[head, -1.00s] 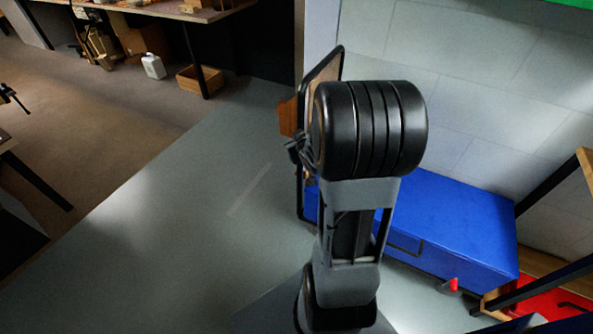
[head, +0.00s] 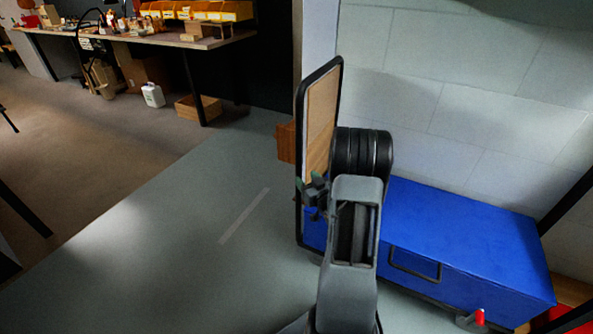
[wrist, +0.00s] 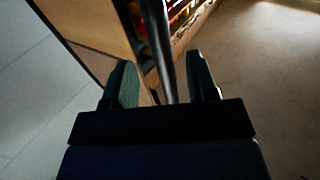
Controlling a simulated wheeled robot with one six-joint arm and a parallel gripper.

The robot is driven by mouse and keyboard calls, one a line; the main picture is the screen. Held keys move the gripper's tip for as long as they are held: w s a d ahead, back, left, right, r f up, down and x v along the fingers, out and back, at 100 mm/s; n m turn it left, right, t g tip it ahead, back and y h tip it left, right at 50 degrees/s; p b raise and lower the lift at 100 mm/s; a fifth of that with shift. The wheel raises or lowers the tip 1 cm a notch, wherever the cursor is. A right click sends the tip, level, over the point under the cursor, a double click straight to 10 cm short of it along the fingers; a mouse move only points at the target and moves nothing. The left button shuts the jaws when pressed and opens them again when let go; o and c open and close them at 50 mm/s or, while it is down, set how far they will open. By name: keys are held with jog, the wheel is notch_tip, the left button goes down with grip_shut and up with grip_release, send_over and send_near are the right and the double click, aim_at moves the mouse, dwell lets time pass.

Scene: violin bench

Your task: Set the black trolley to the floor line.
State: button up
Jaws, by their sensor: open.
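The black trolley (head: 299,215) shows as an upright black tube frame with a wood-coloured panel (head: 321,118), partly hidden by my arm. Its base is hidden. The floor line (head: 244,215) is a pale strip on the grey floor, left of the trolley and apart from it. My gripper (head: 314,190) is at the near upright of the frame. In the wrist view my gripper (wrist: 165,85) is open, its two green-padded fingers on either side of a black bar (wrist: 159,45). I cannot tell whether either finger touches the bar.
A blue chest (head: 460,240) with a black handle stands against the pale wall, right of the trolley. A brown box (head: 286,142) shows behind the frame. A workbench (head: 150,38) and wooden crate (head: 199,109) are at the back. The grey floor on the left is clear.

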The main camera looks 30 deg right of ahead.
aim_at(301, 172)
jog(key=w+b, duration=0.1)
jog(key=w, duration=0.6)
jog(key=shift+w+d, duration=0.3)
jog(key=shift+d, duration=0.05)
grip_shut()
